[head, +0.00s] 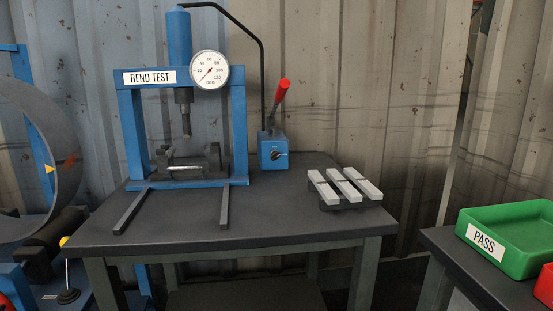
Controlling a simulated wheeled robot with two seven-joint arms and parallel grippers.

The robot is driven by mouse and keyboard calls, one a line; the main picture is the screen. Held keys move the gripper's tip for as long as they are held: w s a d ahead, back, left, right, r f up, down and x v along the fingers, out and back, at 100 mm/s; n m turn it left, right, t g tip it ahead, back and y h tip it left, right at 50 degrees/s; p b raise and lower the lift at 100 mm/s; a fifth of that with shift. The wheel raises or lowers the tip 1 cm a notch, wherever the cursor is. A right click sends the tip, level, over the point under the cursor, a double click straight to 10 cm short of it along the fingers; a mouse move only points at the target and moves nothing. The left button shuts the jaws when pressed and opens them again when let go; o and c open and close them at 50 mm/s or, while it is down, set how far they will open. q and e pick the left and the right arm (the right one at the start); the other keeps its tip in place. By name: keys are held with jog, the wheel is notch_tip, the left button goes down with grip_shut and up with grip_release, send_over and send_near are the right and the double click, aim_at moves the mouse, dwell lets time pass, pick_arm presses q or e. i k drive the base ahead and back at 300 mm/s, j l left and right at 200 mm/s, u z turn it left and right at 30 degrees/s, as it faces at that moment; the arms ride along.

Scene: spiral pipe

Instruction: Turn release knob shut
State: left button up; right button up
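The release knob (276,156) is a small dark round knob with a light pointer mark on the front of the blue pump box (267,145). The box stands on the table to the right of the press. A lever with a red handle (285,85) rises from the box and leans right. A black hose runs from the box to the top of the blue press cylinder (179,38). The knob is fully visible. The small size of its mark keeps me from telling whether it is open or shut. Neither of my grippers shows in the head view.
The blue BEND TEST press frame (240,120) with a round gauge (209,70) stands left of the pump. A rack with several grey bars (344,187) sits at the right of the dark table (290,217). A green PASS tray (512,236) is on another table. The tabletop before the pump is clear.

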aim_at(275, 154)
jog(key=j+u, duration=0.15)
jog(key=j, duration=0.25)
jog(key=i+j+u, duration=0.15)
jog(key=j, duration=0.2)
jog(key=i+j+u, duration=0.15)
jog(key=j, duration=0.25)
jog(key=i+j+u, duration=0.15)
jog(key=j, duration=0.2)
jog(key=k, duration=0.05)
